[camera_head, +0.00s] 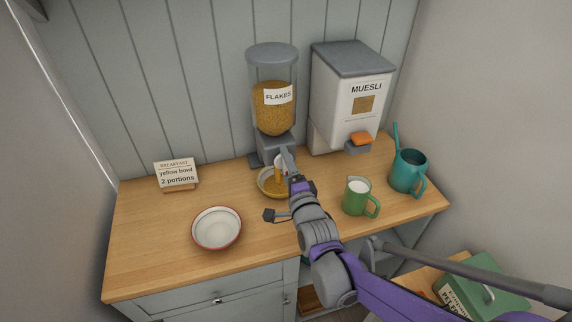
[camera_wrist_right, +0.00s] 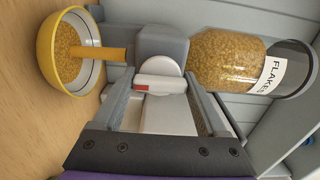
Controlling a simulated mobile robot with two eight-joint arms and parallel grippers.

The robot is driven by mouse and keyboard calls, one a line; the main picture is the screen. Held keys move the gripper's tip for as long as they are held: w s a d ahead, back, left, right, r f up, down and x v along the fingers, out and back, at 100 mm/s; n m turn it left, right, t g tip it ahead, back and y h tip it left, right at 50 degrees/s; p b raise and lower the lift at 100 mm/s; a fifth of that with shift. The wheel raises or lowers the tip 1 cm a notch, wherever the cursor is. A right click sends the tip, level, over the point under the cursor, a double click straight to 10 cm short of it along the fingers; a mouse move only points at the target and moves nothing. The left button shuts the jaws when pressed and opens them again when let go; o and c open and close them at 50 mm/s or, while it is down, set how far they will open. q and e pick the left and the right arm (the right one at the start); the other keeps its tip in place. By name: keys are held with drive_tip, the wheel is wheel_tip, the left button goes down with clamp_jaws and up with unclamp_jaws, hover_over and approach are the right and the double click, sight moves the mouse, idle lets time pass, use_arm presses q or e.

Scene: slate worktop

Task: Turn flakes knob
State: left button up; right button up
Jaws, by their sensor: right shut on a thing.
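The flakes dispenser (camera_head: 274,100), a clear cylinder of flakes on a grey base, stands at the back of the worktop. Its knob, a white disc with a light handle bar with a red mark (camera_wrist_right: 158,82), shows in the right wrist view. My right gripper (camera_wrist_right: 160,105) is shut on this knob at the dispenser's front; my gripper mostly hides it in the head view. A yellow bowl (camera_wrist_right: 43,52) stands under the spout with flakes in it. An orange-yellow column (camera_wrist_right: 98,53) runs from the spout to the bowl, looking like falling flakes. My left gripper is not in view.
A card (camera_head: 177,174) reads "yellow bowl 2 portions". A white red-rimmed bowl (camera_head: 216,229) stands front left. A muesli dispenser (camera_head: 345,100), green jug (camera_head: 356,197) and teal watering can (camera_head: 408,172) stand to the right. The worktop's left part is mostly clear.

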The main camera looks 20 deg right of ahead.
idle(0.4)
drive_tip(key=o, duration=1.3)
drive_tip(key=shift+s, duration=0.1)
drive_tip(key=s, duration=1)
drive_tip(key=shift+s+d, duration=0.2)
drive_tip(key=shift+s, duration=0.15)
drive_tip(key=s+d+f+n+g+p, duration=0.1)
drive_tip(key=s+f+n+g, duration=0.4)
drive_tip(key=s+n, duration=0.3)
drive_tip(key=s+d+f+n+g+p, duration=0.1)
drive_tip(key=s+f+n+g, duration=0.5)
drive_tip(key=s+n, duration=0.3)
drive_tip(key=shift+s+f+g+h, duration=0.15)
drive_tip(key=shift+g+h, duration=0.15)
drive_tip(key=shift+g, duration=0.5)
